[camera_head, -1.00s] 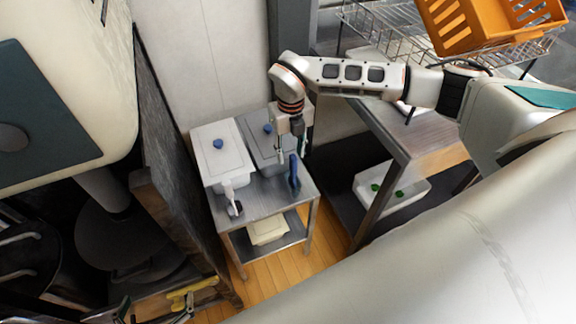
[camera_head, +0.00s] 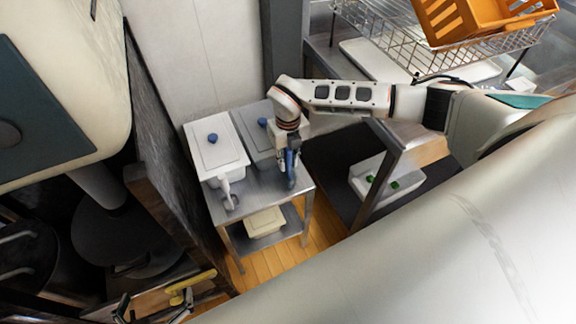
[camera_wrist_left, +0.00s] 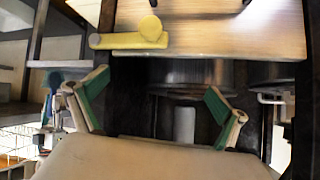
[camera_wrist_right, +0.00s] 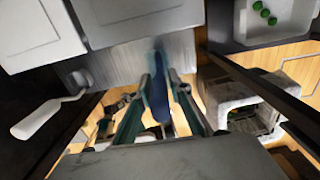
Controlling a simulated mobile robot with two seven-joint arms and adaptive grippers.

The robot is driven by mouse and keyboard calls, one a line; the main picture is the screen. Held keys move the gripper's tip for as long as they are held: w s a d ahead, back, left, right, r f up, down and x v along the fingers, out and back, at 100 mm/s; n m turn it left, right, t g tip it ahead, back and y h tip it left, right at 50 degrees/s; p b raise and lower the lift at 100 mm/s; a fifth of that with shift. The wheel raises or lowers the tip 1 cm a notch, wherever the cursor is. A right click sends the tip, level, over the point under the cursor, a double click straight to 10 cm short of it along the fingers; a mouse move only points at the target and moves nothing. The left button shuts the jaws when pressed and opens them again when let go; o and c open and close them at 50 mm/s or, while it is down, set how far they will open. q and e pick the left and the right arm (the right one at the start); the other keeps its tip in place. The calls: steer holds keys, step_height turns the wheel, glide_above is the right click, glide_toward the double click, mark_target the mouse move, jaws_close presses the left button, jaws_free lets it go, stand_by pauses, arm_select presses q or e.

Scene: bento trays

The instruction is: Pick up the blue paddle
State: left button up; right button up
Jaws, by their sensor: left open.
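The blue paddle (camera_head: 291,170) is at the right side of the small steel cart, next to the grey lidded container. My right gripper (camera_head: 284,158) is right at it. In the right wrist view, the blue paddle (camera_wrist_right: 157,98) lies between my right fingers (camera_wrist_right: 161,80), which are close together. Blur hides whether both fingers touch it. My left gripper (camera_wrist_left: 157,98) is open and empty in the left wrist view, far from the paddle. A yellow paddle (camera_wrist_left: 130,40) lies on a wooden surface beyond it.
The steel cart (camera_head: 258,196) holds a white lidded container (camera_head: 215,155), a grey one (camera_head: 258,145) and a white paddle (camera_head: 225,192). A dark panel (camera_head: 165,150) stands left of the cart. A table with a white tray (camera_head: 384,180) stands to its right.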

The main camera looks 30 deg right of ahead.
jaws_close()
step_height(320, 180, up, 20)
stand_by(0.6)
stand_by(1.2)
